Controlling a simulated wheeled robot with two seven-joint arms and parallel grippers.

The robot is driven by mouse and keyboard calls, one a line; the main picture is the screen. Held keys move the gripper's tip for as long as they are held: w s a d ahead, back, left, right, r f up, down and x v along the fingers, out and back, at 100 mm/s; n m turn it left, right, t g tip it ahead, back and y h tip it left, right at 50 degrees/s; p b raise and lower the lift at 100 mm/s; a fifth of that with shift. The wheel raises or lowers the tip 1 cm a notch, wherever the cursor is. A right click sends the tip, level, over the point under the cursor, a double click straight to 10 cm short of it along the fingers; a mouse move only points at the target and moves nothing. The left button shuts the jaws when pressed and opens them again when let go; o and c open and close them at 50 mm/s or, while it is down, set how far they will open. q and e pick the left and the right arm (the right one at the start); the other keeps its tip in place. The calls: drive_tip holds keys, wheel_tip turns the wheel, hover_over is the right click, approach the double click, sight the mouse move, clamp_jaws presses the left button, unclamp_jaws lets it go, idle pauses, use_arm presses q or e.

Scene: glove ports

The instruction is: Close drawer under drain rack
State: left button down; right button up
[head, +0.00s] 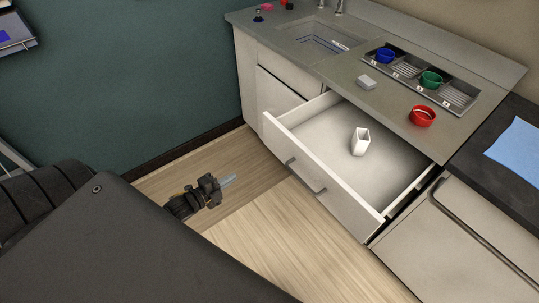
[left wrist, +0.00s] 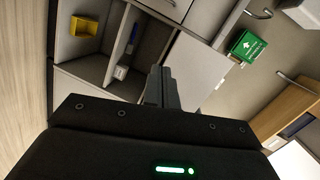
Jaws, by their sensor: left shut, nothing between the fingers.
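The drawer (head: 340,203) under the drain rack (head: 408,69) is pulled well out from the counter. A white open-topped container (head: 360,142) stands inside it. The drawer front has dark handles. The rack sits on the counter above and holds a blue cup (head: 385,55) and a green cup (head: 431,80). My left gripper (head: 229,180) is shut and empty, to the left of the drawer front and apart from it. Its closed fingers also show in the left wrist view (left wrist: 160,88). My right gripper is not in view.
A red bowl (head: 422,116) and a small grey block (head: 366,82) are on the counter. A sink (head: 320,38) lies at the back. Wood floor (head: 270,235) is clear before the drawer.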

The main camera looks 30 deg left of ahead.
use_arm(q)
wheel_tip(320, 180, up, 8)
drive_tip(key=d+m+t+h, duration=0.1)
drive_tip(key=d+m+h, duration=0.2)
drive_tip(key=m, duration=0.1)
approach(277, 144)
drive_tip(key=p+x, duration=0.1)
drive_tip(key=x, duration=0.4)
drive_tip(key=shift+w+d+r+p, duration=0.15)
drive_tip(key=shift+r+p, duration=0.05)
drive_tip(key=shift+p, duration=0.2)
drive_tip(key=shift+w+d+f, duration=0.15)
drive_tip(key=shift+w+d, duration=0.15)
drive_tip(key=shift+w, duration=0.35)
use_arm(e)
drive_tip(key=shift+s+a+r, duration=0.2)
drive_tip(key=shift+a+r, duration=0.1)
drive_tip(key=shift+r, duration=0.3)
